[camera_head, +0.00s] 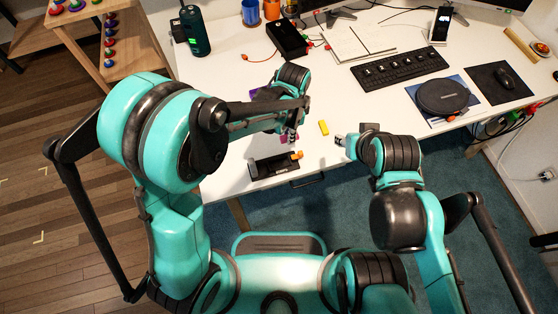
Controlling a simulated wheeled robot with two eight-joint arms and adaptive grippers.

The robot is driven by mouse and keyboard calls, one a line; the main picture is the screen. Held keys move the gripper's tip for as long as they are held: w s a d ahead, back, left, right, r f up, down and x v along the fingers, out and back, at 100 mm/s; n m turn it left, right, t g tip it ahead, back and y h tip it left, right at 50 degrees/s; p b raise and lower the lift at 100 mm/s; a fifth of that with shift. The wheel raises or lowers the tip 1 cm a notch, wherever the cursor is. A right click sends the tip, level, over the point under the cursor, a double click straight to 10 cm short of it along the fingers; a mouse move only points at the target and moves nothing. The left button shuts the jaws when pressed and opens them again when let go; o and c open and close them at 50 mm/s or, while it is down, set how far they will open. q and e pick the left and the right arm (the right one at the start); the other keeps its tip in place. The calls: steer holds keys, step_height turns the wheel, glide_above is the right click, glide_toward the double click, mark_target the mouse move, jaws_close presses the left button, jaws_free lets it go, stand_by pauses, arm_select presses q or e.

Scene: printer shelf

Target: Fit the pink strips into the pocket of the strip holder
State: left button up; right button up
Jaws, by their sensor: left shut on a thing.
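The dark strip holder (268,168) lies near the front edge of the white desk, with an orange part (297,155) at its right end. My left gripper (289,137) is shut on the pink strips (284,139), just behind and above the right half of the holder. The strips are small here and partly hidden by the fingers. They appear apart from the holder, and its pocket cannot be made out. My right gripper (341,140) is near the desk's front edge, right of the holder. Nothing shows in it, and its finger gap is too small to read.
A yellow block (323,127) lies between my grippers. A keyboard (400,68), a round black pad (442,96) and a mouse (504,78) are farther right. A dark green bottle (194,32) and a black box (287,38) stand behind. A purple thing (256,93) is partly hidden by my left arm.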

arm_select(q)
steer(key=b, duration=0.2)
glide_above(279, 164)
step_height(279, 164, down, 4)
steer(key=shift+r, duration=0.1)
step_height(279, 164, down, 4)
steer(key=shift+b, duration=0.85)
steer(key=shift+s+r, duration=0.1)
